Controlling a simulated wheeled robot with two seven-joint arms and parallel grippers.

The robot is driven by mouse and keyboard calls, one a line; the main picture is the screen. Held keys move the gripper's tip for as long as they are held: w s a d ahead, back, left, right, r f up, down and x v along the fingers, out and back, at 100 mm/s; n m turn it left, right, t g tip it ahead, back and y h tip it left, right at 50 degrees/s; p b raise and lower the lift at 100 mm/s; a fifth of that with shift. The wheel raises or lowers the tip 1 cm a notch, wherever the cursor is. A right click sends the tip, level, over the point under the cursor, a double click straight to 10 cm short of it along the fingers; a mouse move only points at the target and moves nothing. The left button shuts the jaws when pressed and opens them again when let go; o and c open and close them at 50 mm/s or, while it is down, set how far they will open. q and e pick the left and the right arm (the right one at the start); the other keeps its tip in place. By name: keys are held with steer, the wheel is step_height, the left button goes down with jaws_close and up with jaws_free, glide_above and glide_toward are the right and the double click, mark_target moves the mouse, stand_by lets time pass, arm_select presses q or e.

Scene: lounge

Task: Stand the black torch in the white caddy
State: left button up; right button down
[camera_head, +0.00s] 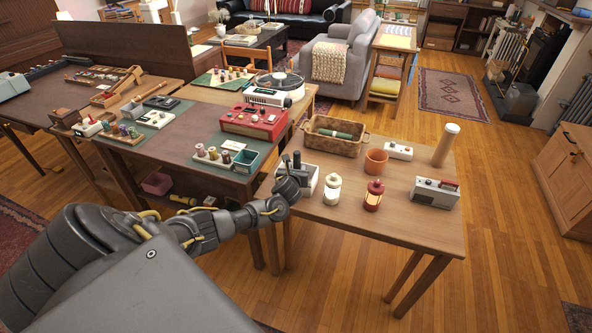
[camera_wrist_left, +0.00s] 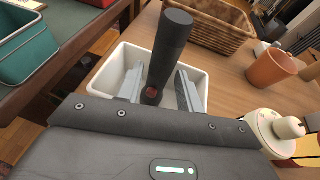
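The white caddy (camera_head: 312,179) stands at the near left corner of the wooden table, and its rim shows in the left wrist view (camera_wrist_left: 201,101). The black torch (camera_wrist_left: 170,45) is upright with a slight tilt, its lower end inside the caddy and a red button low on its side. It also shows as a dark post in the head view (camera_head: 297,160). My left gripper (camera_wrist_left: 160,85) reaches over the caddy with one finger on each side of the torch. The fingers look spread, with a gap beside the torch. The torch's bottom end is hidden. My right gripper is not in view.
A cream lantern (camera_head: 332,189) stands close right of the caddy, with a red lantern (camera_head: 373,195) beyond it. A wicker basket (camera_head: 334,145) and a terracotta pot (camera_head: 376,161) are behind. A radio (camera_head: 433,193) is at the right. The table's front is clear.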

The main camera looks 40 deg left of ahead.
arm_select(q)
steer(key=shift+o, duration=1.1)
steer(key=v, duration=1.1)
steer(key=shift+p, duration=0.4)
steer(key=shift+w+a, duration=0.1)
